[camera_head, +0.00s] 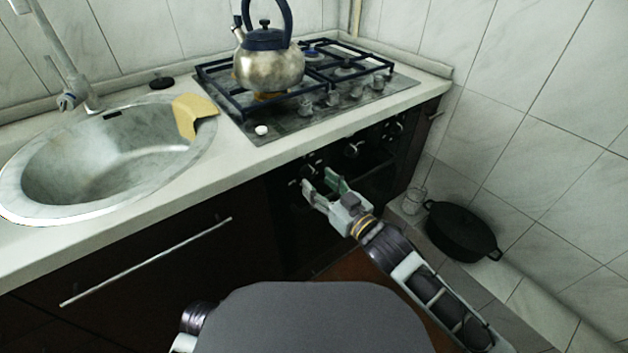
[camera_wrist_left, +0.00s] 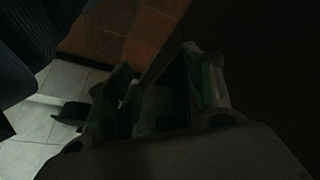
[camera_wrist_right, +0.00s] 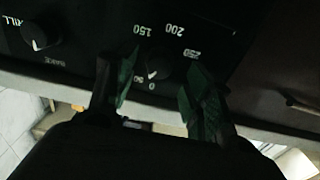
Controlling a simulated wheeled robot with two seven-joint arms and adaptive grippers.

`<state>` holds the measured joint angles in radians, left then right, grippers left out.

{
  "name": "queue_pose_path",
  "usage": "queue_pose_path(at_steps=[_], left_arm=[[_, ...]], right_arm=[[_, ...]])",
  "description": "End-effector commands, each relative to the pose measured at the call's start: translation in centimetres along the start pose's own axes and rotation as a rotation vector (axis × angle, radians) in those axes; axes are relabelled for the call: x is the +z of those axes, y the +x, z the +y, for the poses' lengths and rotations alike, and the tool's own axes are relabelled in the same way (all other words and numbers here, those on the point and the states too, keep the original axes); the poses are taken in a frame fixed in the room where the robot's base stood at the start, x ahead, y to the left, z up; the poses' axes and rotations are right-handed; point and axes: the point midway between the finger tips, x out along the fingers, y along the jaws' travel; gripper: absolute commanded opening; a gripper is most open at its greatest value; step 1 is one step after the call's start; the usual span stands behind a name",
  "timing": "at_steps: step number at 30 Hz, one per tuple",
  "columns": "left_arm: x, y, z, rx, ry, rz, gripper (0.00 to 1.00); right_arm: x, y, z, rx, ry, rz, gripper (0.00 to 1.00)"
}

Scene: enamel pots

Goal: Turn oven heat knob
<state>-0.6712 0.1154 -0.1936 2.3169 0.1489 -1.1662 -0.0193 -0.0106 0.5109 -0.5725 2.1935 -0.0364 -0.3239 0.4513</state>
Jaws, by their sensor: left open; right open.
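The oven heat knob is a dark round knob (camera_wrist_right: 157,70) on a black panel with numbers from 0 to 250 around it in the right wrist view. My right gripper (camera_wrist_right: 160,78) is open, with one green-padded finger on each side of the knob; I cannot tell whether either finger touches it. In the head view my right gripper (camera_head: 320,183) is at the oven front, close to the leftmost knob (camera_head: 308,168). My left gripper (camera_wrist_left: 155,75) is open and empty in the dark left wrist view; it does not show in the head view.
Another oven knob (camera_wrist_right: 40,36) sits beside the heat knob. A black pot (camera_head: 460,232) and a glass (camera_head: 413,200) stand on the floor at right.

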Motion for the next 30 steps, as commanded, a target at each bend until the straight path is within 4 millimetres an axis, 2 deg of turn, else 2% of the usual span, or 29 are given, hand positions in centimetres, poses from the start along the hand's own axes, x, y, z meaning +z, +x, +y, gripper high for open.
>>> queue_pose_path(at_steps=[12, 26, 30], left_arm=[[0.8, 1.6, -0.1, 0.010, -0.009, 0.019, 0.52], [0.9, 1.7, 0.0, 0.014, -0.012, 0.021, 0.52], [0.9, 1.7, 0.0, 0.014, -0.012, 0.021, 0.52]], right_arm=[[0.0, 2.6, 0.0, 0.000, 0.000, 0.000, 0.52], [0.0, 3.0, -0.1, -0.001, 0.000, 0.000, 0.52], [0.0, 3.0, -0.1, -0.001, 0.000, 0.000, 0.35]])
